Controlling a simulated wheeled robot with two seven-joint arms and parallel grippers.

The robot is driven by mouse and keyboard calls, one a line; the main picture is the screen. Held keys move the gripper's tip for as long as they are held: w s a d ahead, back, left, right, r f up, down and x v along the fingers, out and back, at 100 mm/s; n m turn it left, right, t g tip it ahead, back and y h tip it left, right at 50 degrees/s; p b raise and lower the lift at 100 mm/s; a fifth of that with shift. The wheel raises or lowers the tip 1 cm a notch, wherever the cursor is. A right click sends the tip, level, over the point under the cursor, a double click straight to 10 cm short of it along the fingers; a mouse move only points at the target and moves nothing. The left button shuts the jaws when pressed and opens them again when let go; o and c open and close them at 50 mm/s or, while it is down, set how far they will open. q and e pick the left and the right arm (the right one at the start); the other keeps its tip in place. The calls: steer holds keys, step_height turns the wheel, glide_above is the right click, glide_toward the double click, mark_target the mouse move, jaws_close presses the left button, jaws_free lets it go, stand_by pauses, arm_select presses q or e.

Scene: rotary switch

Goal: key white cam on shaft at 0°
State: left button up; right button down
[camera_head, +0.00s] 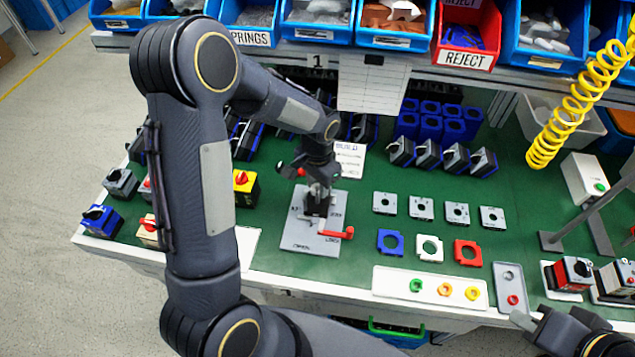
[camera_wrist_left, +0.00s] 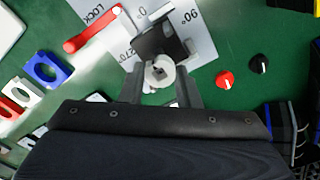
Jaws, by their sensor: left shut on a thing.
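The grey fixture plate (camera_head: 300,240) lies on the green bench, with 0°, 90°, 270° and LOCK marks in the left wrist view. A dark block (camera_wrist_left: 153,42) and a red lever (camera_wrist_left: 90,30) are on it. My left gripper (camera_head: 318,190) is over the fixture, fingers pointing down. In the left wrist view it is shut on a small white cam (camera_wrist_left: 160,72) with a dark opening in its middle. The cam is close to the dark block; I cannot tell whether they touch. The shaft is not clearly visible. My right gripper (camera_head: 540,325) is at the lower right, its jaws unclear.
Blue, white and red square frames (camera_head: 429,248) lie right of the fixture, with grey plates behind them. A white tray (camera_head: 390,280) with coloured rings is in front. A red knob (camera_wrist_left: 225,79) and a black knob (camera_wrist_left: 259,64) lie near the fixture. Switches crowd the bench's left.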

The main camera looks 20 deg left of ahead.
arm_select(q)
steer(key=shift+f, duration=0.25)
steer(key=o, duration=1)
steer(key=shift+r, duration=0.1)
step_height(320, 180, up, 8)
steer(key=s+r+n+t+h, duration=0.2)
steer(key=s+r+n, duration=0.1)
steer(key=s, duration=0.7)
steer(key=s+d+r+n+t+h, duration=0.1)
steer(key=s+r+n+t, duration=0.2)
steer(key=s, duration=0.8)
step_height(320, 180, up, 3)
steer(key=shift+s+f+t+h+b, duration=0.1)
steer(key=shift+s+t+h+b, duration=0.2)
steer(key=shift+h, duration=0.1)
